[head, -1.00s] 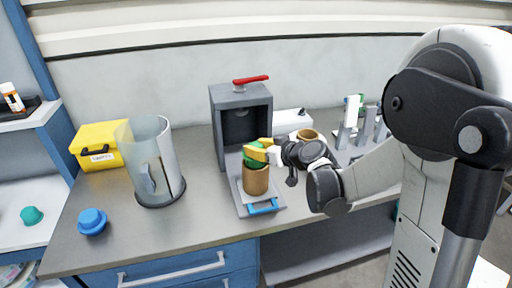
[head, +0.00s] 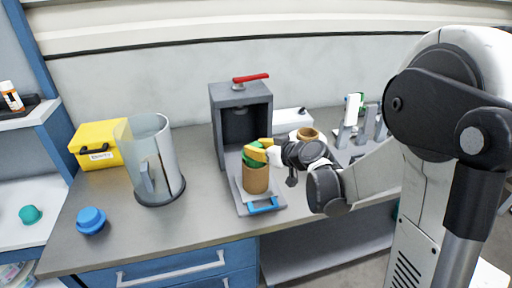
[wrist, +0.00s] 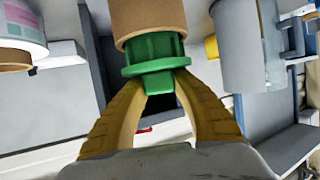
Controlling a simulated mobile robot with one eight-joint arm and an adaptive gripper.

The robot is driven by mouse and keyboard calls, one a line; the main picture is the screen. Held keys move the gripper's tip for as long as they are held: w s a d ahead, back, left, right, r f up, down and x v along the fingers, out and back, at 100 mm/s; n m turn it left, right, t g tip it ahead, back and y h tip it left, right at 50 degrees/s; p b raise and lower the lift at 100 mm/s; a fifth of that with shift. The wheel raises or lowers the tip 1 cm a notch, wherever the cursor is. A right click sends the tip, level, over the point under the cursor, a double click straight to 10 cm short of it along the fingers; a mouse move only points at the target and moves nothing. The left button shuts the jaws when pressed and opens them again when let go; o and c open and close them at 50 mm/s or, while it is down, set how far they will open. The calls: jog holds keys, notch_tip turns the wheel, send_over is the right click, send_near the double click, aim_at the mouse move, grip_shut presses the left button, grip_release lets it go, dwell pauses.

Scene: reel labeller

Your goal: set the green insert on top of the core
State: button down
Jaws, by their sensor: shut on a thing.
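The brown cardboard core (head: 256,180) stands upright on the grey sliding tray of the labeller (head: 240,110). The green insert (head: 252,155) is at the top of the core. My gripper (head: 258,152), with yellow fingers, is shut on the insert from the right. In the wrist view the green insert (wrist: 153,60) is between the yellow fingertips (wrist: 160,82), its flange close against the end of the brown core (wrist: 147,20). The insert appears lined up with the core and touching it; I cannot tell how far it sits inside.
A clear curved guard (head: 155,165) stands left of the labeller, near a yellow box (head: 97,145) and a blue knob-like part (head: 91,221).

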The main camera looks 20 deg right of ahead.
jog(key=shift+f, duration=0.25)
jog(key=c, duration=1.4)
grip_release()
jog(key=p+v, duration=0.3)
jog(key=v, duration=0.8)
jog(key=shift+r, duration=0.1)
